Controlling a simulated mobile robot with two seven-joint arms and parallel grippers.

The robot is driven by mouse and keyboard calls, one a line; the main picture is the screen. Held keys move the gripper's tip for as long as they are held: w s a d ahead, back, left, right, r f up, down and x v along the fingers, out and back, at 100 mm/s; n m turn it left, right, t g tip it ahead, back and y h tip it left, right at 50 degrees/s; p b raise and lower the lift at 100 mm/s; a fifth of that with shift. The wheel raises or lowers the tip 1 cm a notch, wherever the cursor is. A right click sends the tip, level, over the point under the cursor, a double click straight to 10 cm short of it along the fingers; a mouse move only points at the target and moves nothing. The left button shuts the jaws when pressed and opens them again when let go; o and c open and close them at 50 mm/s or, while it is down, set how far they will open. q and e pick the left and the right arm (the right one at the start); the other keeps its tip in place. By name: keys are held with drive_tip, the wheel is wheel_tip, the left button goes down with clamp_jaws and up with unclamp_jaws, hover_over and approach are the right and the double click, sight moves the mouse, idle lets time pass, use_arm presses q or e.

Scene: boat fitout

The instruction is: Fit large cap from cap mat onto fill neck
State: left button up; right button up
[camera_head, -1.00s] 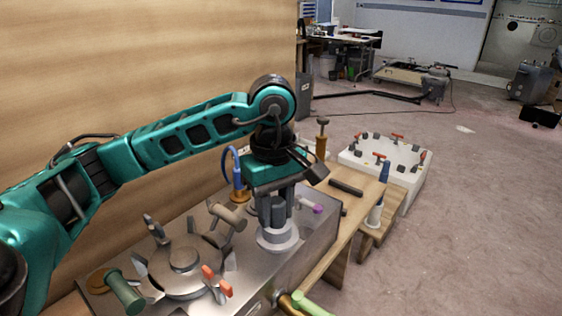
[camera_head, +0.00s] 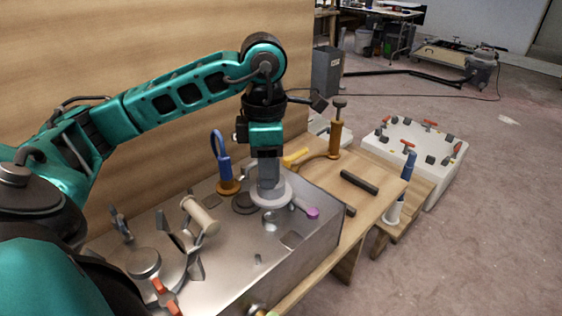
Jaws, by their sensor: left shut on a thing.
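My left gripper (camera_head: 268,182) points down over the far part of the metal tank top (camera_head: 240,245). It is shut on a wide pale grey round cap (camera_head: 271,196), which is close above the surface; I cannot tell whether it touches. A dark round fitting (camera_head: 244,204) lies just left of the cap and is partly covered by it. I cannot tell whether this fitting is the fill neck, and I cannot make out the cap mat. My right gripper is not in view.
A blue-handled tool (camera_head: 224,165) stands left of the gripper. A beige-handled part (camera_head: 200,215) and a round hatch (camera_head: 145,263) are nearer. A purple-tipped piece (camera_head: 312,213) lies right of the cap. A wooden bench (camera_head: 335,185) and white tray (camera_head: 420,135) stand right.

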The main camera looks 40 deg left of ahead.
use_arm(q)
drive_tip(key=shift+s+f, duration=0.2)
drive_tip(key=shift+f, duration=0.15)
drive_tip(key=shift+f+b, duration=0.35)
drive_tip(key=shift+b, duration=0.2)
wheel_tip(320, 180, down, 4)
drive_tip(key=b, duration=0.3)
drive_tip(key=shift+r, duration=0.15)
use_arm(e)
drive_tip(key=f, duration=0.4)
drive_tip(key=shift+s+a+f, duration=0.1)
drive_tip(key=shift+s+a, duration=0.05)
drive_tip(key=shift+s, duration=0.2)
use_arm(q)
drive_tip(key=shift+f, duration=0.35)
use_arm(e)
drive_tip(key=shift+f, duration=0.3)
use_arm(q)
drive_tip(key=shift+f+b, duration=0.5)
drive_tip(key=shift+b, duration=0.2)
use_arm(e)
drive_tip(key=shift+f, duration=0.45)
use_arm(q)
drive_tip(key=shift+f, duration=0.25)
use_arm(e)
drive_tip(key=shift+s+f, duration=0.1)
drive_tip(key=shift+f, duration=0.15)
